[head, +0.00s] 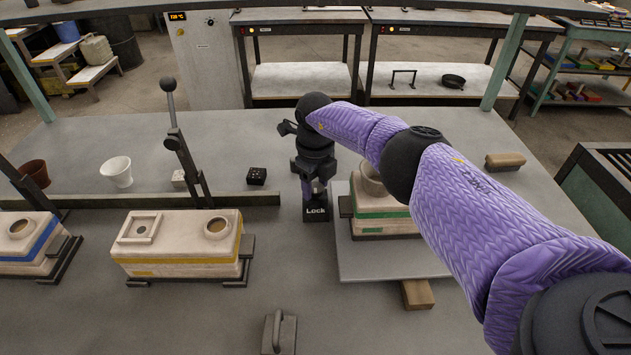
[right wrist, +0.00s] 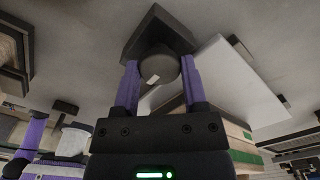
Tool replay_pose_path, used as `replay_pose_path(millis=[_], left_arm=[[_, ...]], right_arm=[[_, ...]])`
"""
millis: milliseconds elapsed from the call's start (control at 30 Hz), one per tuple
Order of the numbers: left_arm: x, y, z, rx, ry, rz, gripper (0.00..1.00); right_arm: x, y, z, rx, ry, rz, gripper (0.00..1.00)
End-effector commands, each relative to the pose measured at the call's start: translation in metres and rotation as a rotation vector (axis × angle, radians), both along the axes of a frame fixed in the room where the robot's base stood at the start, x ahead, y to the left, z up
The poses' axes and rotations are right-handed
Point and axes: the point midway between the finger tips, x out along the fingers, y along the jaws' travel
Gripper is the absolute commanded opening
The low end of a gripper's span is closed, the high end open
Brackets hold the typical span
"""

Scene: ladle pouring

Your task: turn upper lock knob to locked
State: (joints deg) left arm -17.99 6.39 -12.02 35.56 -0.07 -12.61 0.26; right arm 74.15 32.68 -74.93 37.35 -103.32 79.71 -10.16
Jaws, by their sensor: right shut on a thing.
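A dark lock box (head: 316,214) with a white "Lock" label stands on the grey table in the middle of the head view. Its dark round knob (right wrist: 160,68) shows in the right wrist view, with a small white mark on its face. My right gripper (head: 315,187) reaches down over the lock box, and its two purple fingers are shut on the knob, one on each side. The gripper hides most of the knob in the head view. Whether this is the upper knob, I cannot tell. My left gripper is not in view.
Right of the lock box, a green-striped mold (head: 383,228) stands on a grey plate (head: 390,260), close by. A yellow-striped mold (head: 180,246) with a tall lever clamp (head: 185,150) stands to the left. A metal rail (head: 130,201) runs behind it. The front middle table is mostly clear.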

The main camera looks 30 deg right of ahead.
Motion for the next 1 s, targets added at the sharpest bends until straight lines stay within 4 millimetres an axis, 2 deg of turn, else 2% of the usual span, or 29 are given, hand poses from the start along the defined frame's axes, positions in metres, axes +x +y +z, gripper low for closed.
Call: replay_pose_path(millis=[533, 567, 700, 733, 1000], left_arm=[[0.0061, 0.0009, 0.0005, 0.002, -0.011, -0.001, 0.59], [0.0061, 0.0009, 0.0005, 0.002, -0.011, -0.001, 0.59], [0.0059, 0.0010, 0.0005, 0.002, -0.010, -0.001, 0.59], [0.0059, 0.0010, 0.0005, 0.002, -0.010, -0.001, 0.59], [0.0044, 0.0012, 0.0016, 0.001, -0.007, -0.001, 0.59]], right_arm=[[0.0005, -0.0001, 0.0006, 0.000, -0.003, -0.023, 0.00], [0.0005, -0.0001, 0.0006, 0.000, -0.003, -0.023, 0.57], [0.0004, -0.0001, 0.0004, -0.001, -0.002, -0.023, 0.87], [0.0003, -0.0001, 0.0004, 0.000, -0.002, -0.023, 0.90], [0.0002, -0.0001, 0.0022, 0.000, -0.001, -0.022, 0.90]])
